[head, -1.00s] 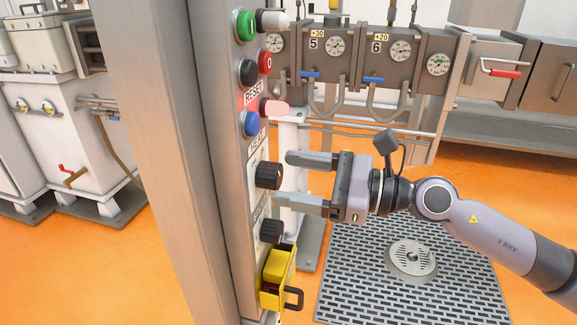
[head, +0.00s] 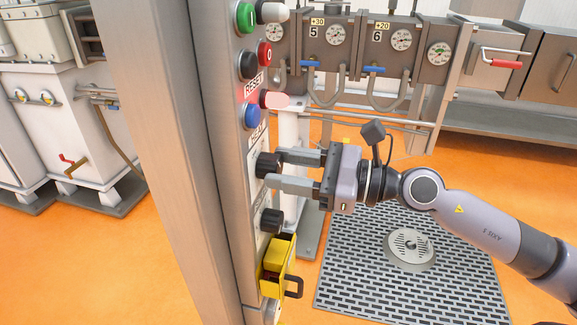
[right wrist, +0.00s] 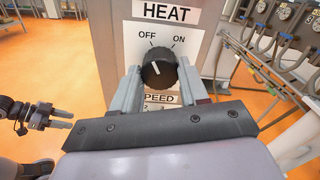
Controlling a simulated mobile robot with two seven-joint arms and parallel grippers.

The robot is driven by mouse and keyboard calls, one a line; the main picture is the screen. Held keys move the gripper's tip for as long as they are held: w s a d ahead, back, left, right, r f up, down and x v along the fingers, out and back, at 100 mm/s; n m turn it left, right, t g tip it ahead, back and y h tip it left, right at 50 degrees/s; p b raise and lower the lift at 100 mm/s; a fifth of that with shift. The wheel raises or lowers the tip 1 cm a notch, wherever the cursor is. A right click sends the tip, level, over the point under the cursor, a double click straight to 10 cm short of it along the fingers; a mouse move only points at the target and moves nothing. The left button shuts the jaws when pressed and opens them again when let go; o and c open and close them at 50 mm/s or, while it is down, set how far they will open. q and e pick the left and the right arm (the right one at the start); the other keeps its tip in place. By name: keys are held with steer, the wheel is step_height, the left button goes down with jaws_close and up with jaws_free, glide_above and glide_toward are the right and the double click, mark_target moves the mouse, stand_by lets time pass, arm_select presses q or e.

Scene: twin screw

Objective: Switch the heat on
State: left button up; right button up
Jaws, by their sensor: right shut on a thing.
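The heat knob (head: 267,165) is a black rotary knob on the steel control column. In the right wrist view the knob (right wrist: 158,70) sits under the HEAT label (right wrist: 166,12), with OFF at upper left and ON at upper right. Its white pointer line tilts to the upper left, toward OFF. My right gripper (head: 277,170) is shut on the knob, one finger on each side; the right wrist view shows its fingers (right wrist: 158,82) flanking the knob. My left gripper (right wrist: 66,119) shows at the left of the right wrist view, empty with its fingers apart. It is outside the head view.
Below is a second black knob (head: 271,221), then a yellow guarded box (head: 279,262). Above are a blue button (head: 251,116) and green (head: 244,15), red (head: 265,54) and black (head: 246,65) buttons. A floor grate (head: 350,275) lies beneath my right arm.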

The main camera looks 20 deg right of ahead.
steer(key=shift+r+m+p, duration=0.15)
steer(key=shift+m+p, duration=0.55)
steer(key=shift+m, duration=0.1)
steer(key=shift+m+p, duration=0.6)
steer(key=shift+m, duration=0.2)
steer(key=shift+m+p, duration=0.4)
steer(key=shift+m, duration=0.1)
steer(key=m+p, duration=0.3)
steer(key=m, duration=0.1)
steer(key=shift+m+p, duration=1)
steer(key=shift+m, duration=0.7)
steer(key=o, duration=1.1)
steer(key=shift+c, duration=0.2)
steer(key=shift+d+f, duration=0.1)
steer(key=shift+f, duration=0.1)
